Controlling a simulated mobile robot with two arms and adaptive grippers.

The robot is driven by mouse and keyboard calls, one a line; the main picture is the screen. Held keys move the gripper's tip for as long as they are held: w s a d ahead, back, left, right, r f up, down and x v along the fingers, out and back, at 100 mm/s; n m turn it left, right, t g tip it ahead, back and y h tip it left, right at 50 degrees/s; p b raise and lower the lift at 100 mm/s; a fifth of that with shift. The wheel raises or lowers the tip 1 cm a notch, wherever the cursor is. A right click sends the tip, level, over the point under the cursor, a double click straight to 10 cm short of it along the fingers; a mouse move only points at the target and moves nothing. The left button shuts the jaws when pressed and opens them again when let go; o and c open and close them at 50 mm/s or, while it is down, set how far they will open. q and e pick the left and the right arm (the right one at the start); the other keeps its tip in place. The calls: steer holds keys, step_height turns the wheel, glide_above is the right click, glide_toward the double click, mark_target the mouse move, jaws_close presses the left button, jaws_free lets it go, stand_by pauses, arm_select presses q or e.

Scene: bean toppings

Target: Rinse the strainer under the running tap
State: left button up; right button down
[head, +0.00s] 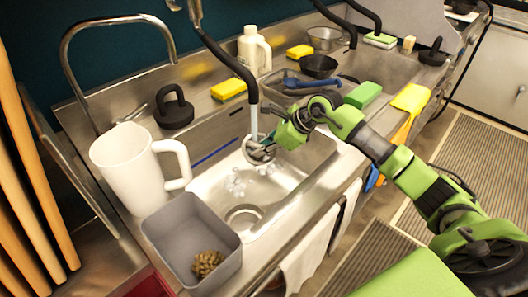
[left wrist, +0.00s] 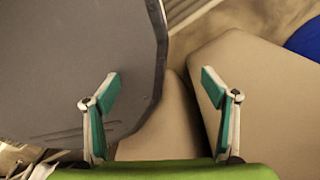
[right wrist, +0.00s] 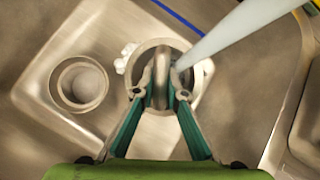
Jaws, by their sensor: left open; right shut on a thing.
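The small round metal strainer (head: 257,151) is held over the sink basin (head: 212,181) under the black hose tap (head: 249,84). A stream of water (head: 254,122) falls from the tap onto or right beside it. My right gripper (head: 270,145) is shut on the strainer. In the right wrist view its fingertips (right wrist: 162,100) pinch the upright middle part of the strainer (right wrist: 134,72), and the water stream (right wrist: 240,30) reaches its right side. My left gripper (left wrist: 160,88) is open and empty, and shows only in its own wrist view.
The drain (head: 243,216) lies below the strainer. A white jug (head: 130,165) and a grey bin (head: 182,232) holding brown beans (head: 206,263) stand left of the basin. A black-handled weight-like object (head: 174,108), yellow sponges (head: 228,89) and a white bottle (head: 250,52) line the back.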

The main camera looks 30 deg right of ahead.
steer(key=shift+d, duration=0.2)
stand_by(0.5)
steer(key=shift+d+b, duration=0.3)
steer(key=shift+a, duration=0.1)
steer(key=shift+a, duration=0.45)
steer(key=shift+d, duration=0.15)
steer(key=shift+d, duration=0.4)
steer(key=shift+a, duration=0.25)
steer(key=shift+a, duration=0.25)
steer(key=shift+s, duration=0.1)
